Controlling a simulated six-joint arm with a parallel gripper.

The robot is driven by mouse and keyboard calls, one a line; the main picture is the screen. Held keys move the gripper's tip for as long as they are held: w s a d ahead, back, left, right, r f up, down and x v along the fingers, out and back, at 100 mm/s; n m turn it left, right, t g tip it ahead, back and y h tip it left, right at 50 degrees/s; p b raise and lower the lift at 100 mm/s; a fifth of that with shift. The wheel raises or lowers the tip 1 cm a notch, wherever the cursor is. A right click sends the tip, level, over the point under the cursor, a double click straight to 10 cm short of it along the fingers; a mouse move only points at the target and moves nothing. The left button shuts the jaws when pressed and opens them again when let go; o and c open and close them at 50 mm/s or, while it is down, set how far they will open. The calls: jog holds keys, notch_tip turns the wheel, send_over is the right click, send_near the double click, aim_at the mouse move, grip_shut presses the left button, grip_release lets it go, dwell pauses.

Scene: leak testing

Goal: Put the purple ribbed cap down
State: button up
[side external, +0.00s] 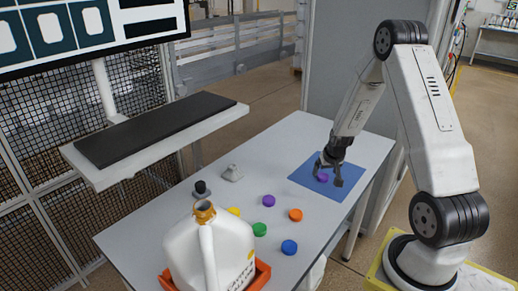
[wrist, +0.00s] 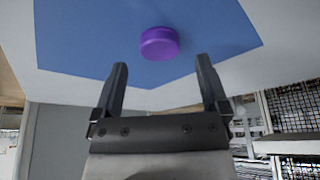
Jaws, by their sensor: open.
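A purple ribbed cap (wrist: 160,43) lies on the blue mat (wrist: 85,35), just beyond my fingertips in the wrist view. In the side external view the same cap (side external: 322,177) shows between the fingers of my gripper (side external: 328,174), over the blue mat (side external: 350,201) at the table's far right. My gripper (wrist: 162,75) is open, with a finger on each side of the cap's line and clear space between them. In the wrist view neither finger touches the cap. A second purple cap (side external: 268,200) lies on the bare table to the left of the mat.
Orange (side external: 296,215), green (side external: 260,229), blue (side external: 289,247) and yellow (side external: 234,212) caps lie on the white table (side external: 310,150). A white jug (side external: 210,250) stands in an orange tray (side external: 262,275) at the front. A small grey part (side external: 233,173) and a black knob (side external: 201,188) are at the left.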

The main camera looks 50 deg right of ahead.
jog(key=v, duration=1)
dwell(0.7)
jog(key=s+a+r+n+y, duration=0.1)
jog(key=a+n, duration=0.3)
jog(key=a, duration=1)
jog(key=s+a+r+n+y, duration=0.1)
jog(key=a+n, duration=0.3)
jog(key=a, duration=1)
jog(key=shift+s+a+r+g+y, duration=0.3)
jog(key=shift+s+a+r+y, duration=0.15)
jog(key=shift+s, duration=0.15)
